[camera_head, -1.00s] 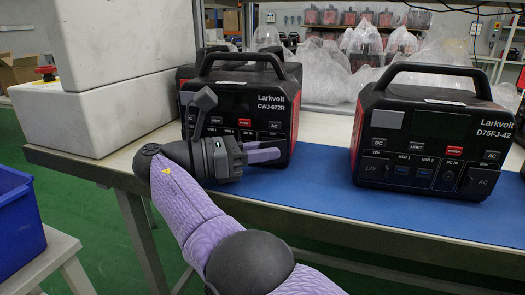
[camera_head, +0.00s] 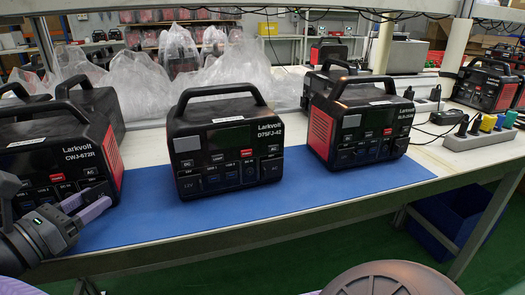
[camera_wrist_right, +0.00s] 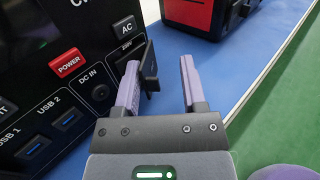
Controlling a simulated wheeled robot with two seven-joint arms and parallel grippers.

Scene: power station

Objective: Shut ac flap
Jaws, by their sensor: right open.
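The Larkvolt CWJ-672R power station (camera_head: 55,165) stands at the left end of the blue mat, and its front also fills the left of the right wrist view (camera_wrist_right: 60,25). Below its AC button, a small dark AC flap (camera_wrist_right: 151,70) stands open, sticking out from the front. My right gripper (camera_head: 88,204) is at this station's lower right front. In the wrist view its purple fingers (camera_wrist_right: 160,68) are apart and nothing is gripped. The flap lies between them, close to the left finger; I cannot tell whether they touch. My left gripper is not in view.
The D75FJ-42 power station (camera_head: 228,145) stands mid-mat, and another station (camera_head: 355,125) stands to its right. A power strip (camera_head: 478,138) lies at the right on the table. The blue mat (camera_head: 290,208) is clear in front.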

